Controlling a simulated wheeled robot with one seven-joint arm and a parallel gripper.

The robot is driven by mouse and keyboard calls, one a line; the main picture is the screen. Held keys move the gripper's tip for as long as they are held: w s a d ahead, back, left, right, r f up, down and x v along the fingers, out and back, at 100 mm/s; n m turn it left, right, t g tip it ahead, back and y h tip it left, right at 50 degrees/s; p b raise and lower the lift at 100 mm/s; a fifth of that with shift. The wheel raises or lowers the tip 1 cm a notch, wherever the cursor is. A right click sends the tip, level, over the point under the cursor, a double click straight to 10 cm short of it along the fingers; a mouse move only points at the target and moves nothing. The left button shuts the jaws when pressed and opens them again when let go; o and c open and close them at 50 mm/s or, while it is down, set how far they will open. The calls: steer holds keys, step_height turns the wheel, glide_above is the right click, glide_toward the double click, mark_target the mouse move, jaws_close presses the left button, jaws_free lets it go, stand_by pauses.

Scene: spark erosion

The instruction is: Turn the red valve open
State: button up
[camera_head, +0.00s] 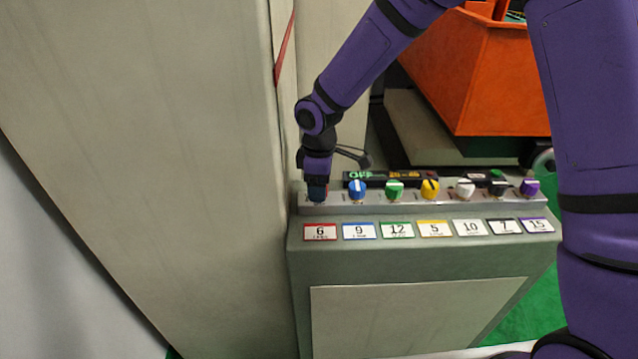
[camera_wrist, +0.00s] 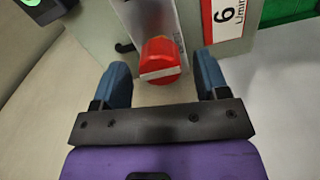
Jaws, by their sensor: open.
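The red valve (camera_wrist: 160,58) is a round knob with a pale bar across its face, in the wrist view, on the grey panel. My gripper (camera_wrist: 163,80) is open, with one blue finger on each side of the knob and gaps visible between. In the head view my gripper (camera_head: 317,190) points down at the left end of the valve row and hides the red knob. The red-edged label "6" (camera_head: 320,232) sits below that spot and also shows in the wrist view (camera_wrist: 226,15).
Blue (camera_head: 357,190), green (camera_head: 394,190), yellow (camera_head: 430,189), white, black and purple (camera_head: 529,188) knobs continue the row to the right. A tall grey cabinet (camera_head: 150,150) stands close on the left. An orange bin (camera_head: 480,75) is behind.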

step_height(320, 180, up, 11)
steer(key=shift+f, duration=0.15)
stand_by(0.4)
steer(key=s+d+r+m+t, duration=0.1)
steer(key=s+d+r+m, duration=0.35)
steer(key=d+r, duration=0.3)
steer(key=s+d+r+m+t, duration=0.2)
steer(key=s+d+r+m, duration=0.2)
steer(key=s+d+r, duration=0.4)
steer(key=s+d+r+m+t, duration=0.2)
steer(key=s+d+m, duration=0.5)
steer(key=s+d, duration=0.4)
steer(key=s, duration=0.3)
steer(key=shift+s+d+r, duration=0.15)
steer(key=shift+d+r, duration=0.05)
steer(key=shift+d, duration=0.05)
